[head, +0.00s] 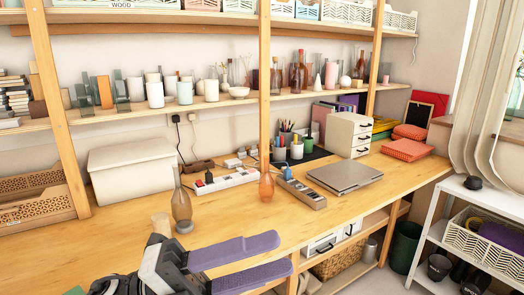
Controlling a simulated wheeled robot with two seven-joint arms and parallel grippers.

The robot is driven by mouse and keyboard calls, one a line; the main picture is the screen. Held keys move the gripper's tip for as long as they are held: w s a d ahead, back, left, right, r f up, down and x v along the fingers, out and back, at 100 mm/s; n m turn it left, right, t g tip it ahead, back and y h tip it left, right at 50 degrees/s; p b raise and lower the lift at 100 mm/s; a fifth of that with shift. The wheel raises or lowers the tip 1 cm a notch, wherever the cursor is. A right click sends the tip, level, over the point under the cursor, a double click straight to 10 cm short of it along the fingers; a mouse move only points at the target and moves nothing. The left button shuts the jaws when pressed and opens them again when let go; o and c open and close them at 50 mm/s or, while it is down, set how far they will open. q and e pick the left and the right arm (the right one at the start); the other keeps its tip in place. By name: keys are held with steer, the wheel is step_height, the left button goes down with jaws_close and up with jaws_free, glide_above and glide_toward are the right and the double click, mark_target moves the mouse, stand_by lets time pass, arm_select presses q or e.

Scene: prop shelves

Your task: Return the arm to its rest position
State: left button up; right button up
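My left gripper (284,253) reaches in from the bottom left of the head view, over the front of the wooden desk (345,212). Its two purple fingers point right with a gap between them, and nothing shows in the gap. My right gripper is not in view.
Power strips (226,181), a closed laptop (345,176), a white box (132,172) and a small drawer unit (348,135) occupy the desk. Shelves with vases and bottles run above. A white rack (433,232) stands at right. The desk's front right is clear.

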arm_select(q)
steer(key=w+a+f+n+t+y, duration=0.2)
steer(key=a+f+n+t+y, duration=0.25)
steer(key=f+n, duration=0.4)
steer(key=w+a+f+n+t+y, duration=0.25)
steer(key=f+n+t+y, duration=0.35)
steer(key=n, duration=0.4)
steer(key=w+a+f+n+t+y, duration=0.2)
steer(key=a+f+n+t+y, duration=0.25)
steer(key=f+n, duration=0.45)
steer(key=s+a+f+n+g+y, duration=0.2)
steer(key=s+f+n+g, duration=0.1)
steer(key=s+f, duration=0.6)
steer(key=s+a+f+n+g+y, duration=0.2)
steer(key=s+a+f+n+g, duration=0.1)
steer(key=s+f, duration=0.6)
step_height(320, 180, down, 5)
steer(key=shift+r+n+g, duration=0.1)
steer(key=shift+n+g, duration=0.5)
steer(key=shift+n, duration=0.25)
steer(key=shift+s, duration=0.1)
